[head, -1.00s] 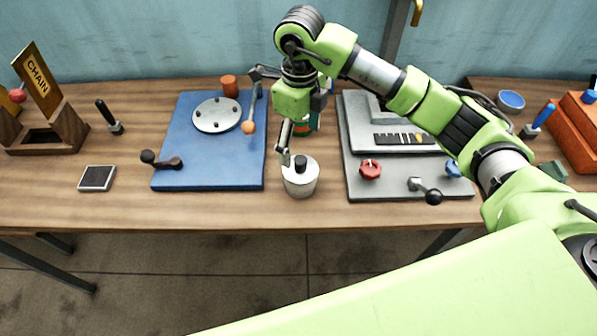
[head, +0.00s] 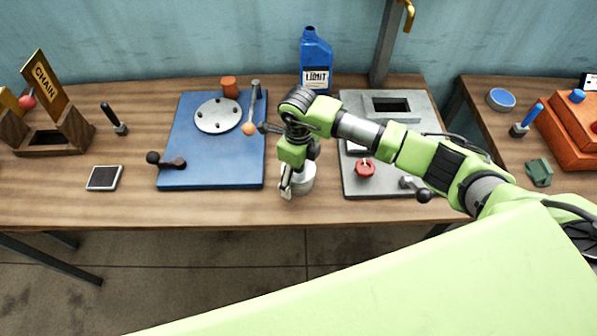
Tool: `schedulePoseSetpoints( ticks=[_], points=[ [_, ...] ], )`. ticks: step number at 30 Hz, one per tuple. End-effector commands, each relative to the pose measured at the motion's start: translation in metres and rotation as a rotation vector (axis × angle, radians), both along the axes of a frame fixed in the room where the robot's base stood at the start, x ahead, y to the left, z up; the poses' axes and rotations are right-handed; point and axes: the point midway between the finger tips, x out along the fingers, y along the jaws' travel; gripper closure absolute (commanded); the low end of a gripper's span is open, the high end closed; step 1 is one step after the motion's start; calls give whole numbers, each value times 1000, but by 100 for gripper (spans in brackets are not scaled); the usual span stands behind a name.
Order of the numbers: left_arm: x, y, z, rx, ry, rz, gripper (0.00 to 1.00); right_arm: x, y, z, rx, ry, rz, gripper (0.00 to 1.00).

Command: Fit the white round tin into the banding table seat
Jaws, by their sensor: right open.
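The white round tin (head: 304,182) stands upright on the wooden table, just right of the blue board. My right gripper (head: 286,188) is open and low at the tin's left side, pointing down. The gripper and wrist hide the tin's left part and top, so I cannot tell whether the fingers touch it. A blue board (head: 200,164) carries a silver round disc (head: 218,116) with several dark dots, which looks like the banding table. Its seat cannot be told apart for certain. My left gripper is not in view.
A grey fixture (head: 362,104) with a red knob (head: 365,168) is to the right. A blue bottle (head: 316,62) stands behind.

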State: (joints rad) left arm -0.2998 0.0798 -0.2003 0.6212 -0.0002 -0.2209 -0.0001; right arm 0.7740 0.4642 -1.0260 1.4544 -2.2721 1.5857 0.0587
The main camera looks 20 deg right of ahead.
Motion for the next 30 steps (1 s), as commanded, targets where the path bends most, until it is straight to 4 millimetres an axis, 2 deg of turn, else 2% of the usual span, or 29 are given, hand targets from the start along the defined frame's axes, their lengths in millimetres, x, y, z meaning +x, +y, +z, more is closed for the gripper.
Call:
schedulePoseSetpoints(
  ticks=[5, 8, 12, 23, 26, 30],
  points=[
    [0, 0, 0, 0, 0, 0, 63, 0, 0, -1, 1, -1, 0, 22],
    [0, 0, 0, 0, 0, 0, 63, 0, 0, -1, 1, -1, 0, 43],
    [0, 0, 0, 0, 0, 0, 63, 0, 0, 0, 1, -1, 0, 77],
    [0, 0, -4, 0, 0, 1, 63, 2, 0, 3, 2, -6, 0, 77],
    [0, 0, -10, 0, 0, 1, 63, 3, 0, 9, 2, -6, 0, 77],
    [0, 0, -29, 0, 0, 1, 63, 3, 0, 29, 1, -11, 2, 77]
  ],
)
